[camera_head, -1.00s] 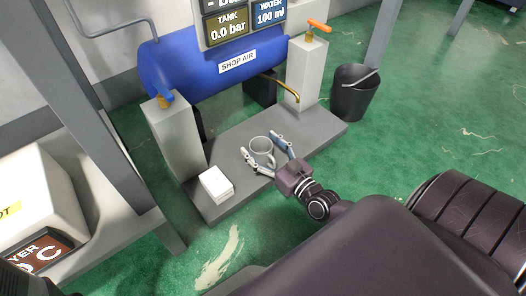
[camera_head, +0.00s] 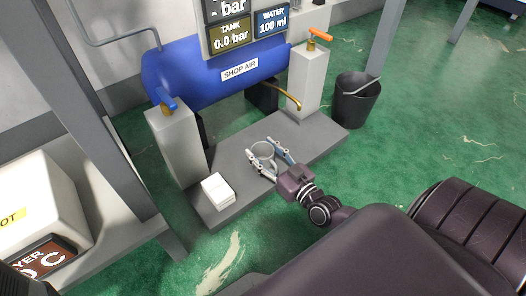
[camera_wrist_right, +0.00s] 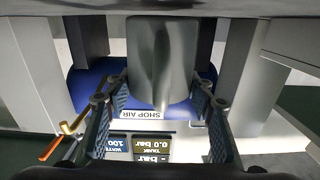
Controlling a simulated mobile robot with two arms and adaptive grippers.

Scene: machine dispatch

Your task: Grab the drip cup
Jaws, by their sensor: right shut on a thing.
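The drip cup is a small grey cup (camera_head: 263,151) over the grey base platform, in front of the blue tank. My right gripper (camera_head: 260,148) comes from the lower right, with one finger on each side of the cup, and is shut on it. In the right wrist view the cup (camera_wrist_right: 162,60) is large at the upper middle, between the two finger pads (camera_wrist_right: 160,88). Whether the cup's bottom touches the platform cannot be told. My left gripper is not in view.
The blue shop air tank (camera_head: 200,72) stands behind, with a brass spout (camera_head: 287,90) and an orange-handled valve (camera_head: 320,36). A white box (camera_head: 218,190) lies left of the cup on the platform (camera_head: 235,160). A dark bucket (camera_head: 355,102) stands right. Green floor is free at right.

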